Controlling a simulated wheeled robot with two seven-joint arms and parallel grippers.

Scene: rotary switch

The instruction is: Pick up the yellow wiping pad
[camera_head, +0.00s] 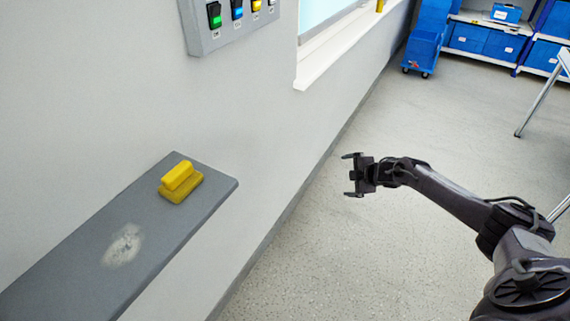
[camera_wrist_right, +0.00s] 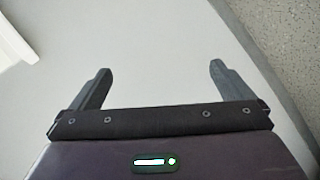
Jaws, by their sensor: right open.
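The yellow wiping pad (camera_head: 181,182) lies on a grey wall shelf (camera_head: 75,243), near the shelf's right end. It has a raised block on a wider base. My right gripper (camera_head: 347,174) is open and empty in the head view, well to the right of the pad and over the floor. In the right wrist view, its two fingers (camera_wrist_right: 160,82) stand wide apart with nothing between them, facing the pale wall. The pad does not show in the wrist view. My left gripper is not in view.
A pale smudge (camera_head: 123,246) marks the shelf in front of the pad. A switch panel (camera_head: 230,38) hangs on the wall above. A window sill (camera_head: 345,49) juts out to its right. Blue bins (camera_head: 468,38) stand at the back right. Open floor lies between shelf and gripper.

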